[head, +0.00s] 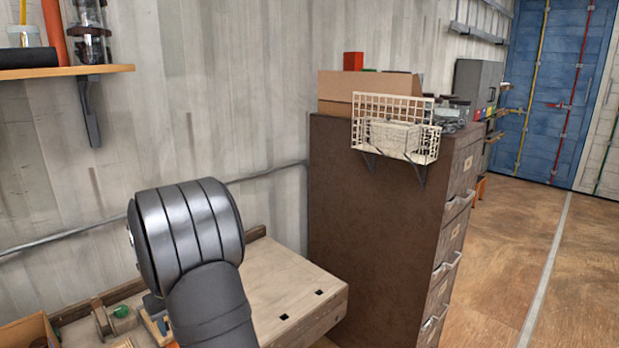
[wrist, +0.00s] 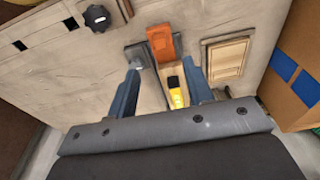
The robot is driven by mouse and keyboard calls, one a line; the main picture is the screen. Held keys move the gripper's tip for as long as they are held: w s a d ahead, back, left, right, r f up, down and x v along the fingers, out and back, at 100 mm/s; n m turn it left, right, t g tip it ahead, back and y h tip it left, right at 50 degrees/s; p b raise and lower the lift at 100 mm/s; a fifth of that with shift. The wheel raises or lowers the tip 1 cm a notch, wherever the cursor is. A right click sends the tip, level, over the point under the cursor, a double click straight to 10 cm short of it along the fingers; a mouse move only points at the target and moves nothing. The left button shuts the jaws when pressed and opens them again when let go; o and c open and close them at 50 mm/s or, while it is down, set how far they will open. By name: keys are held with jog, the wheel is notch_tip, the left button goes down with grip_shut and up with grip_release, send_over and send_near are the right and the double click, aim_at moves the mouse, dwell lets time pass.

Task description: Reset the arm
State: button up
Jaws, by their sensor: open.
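My gripper (wrist: 165,88) shows in the wrist view with its two blue-grey fingers apart. It is open, and nothing is clearly held between the fingers. It faces down over the wooden workbench (wrist: 195,18). An orange block-like object (wrist: 161,42) lies just beyond the fingertips. A yellow and black item (wrist: 176,92) on a light wooden piece shows between the fingers, and I cannot tell how far below them it is. In the head view my dark arm stands over the left part of the workbench (head: 285,285), and the gripper is hidden there.
A black knob (wrist: 97,17) and a small wooden tray (wrist: 227,58) sit on the bench. A cardboard box (wrist: 297,70) is at the right. A brown filing cabinet (head: 375,230) with a wire basket (head: 393,108) stands right of the bench. A wall shelf (head: 60,72) is at upper left.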

notch_tip(320, 180, up, 5)
jog(key=s+d+t+y, duration=0.1)
jog(key=s+d, duration=0.1)
jog(key=shift+g+h, duration=0.4)
jog(key=shift+w+a+f, duration=0.2)
jog(key=shift+f, duration=0.45)
jog(key=shift+w+a+f, duration=0.25)
jog(key=shift+f, duration=0.35)
jog(key=shift+w+a+f, duration=0.2)
jog(key=shift+f, duration=0.45)
jog(key=shift+o, duration=1.3)
jog(key=o, duration=0.9)
jog(key=w+a+r+h, duration=0.1)
jog(key=w+a+r, duration=0.1)
jog(key=a, duration=0.3)
jog(key=shift+w+a+t, duration=0.2)
jog(key=shift+a+t, duration=0.05)
jog(key=shift+t, duration=0.15)
jog(key=w+a+r+t+h, duration=0.1)
jog(key=a+r, duration=0.2)
jog(key=a, duration=0.2)
jog(key=w+a+r+t, duration=0.1)
jog(key=w+a+r, duration=0.1)
jog(key=a, duration=0.3)
jog(key=x, duration=0.9)
jog(key=shift+w+d, duration=0.15)
jog(key=shift+d, duration=0.2)
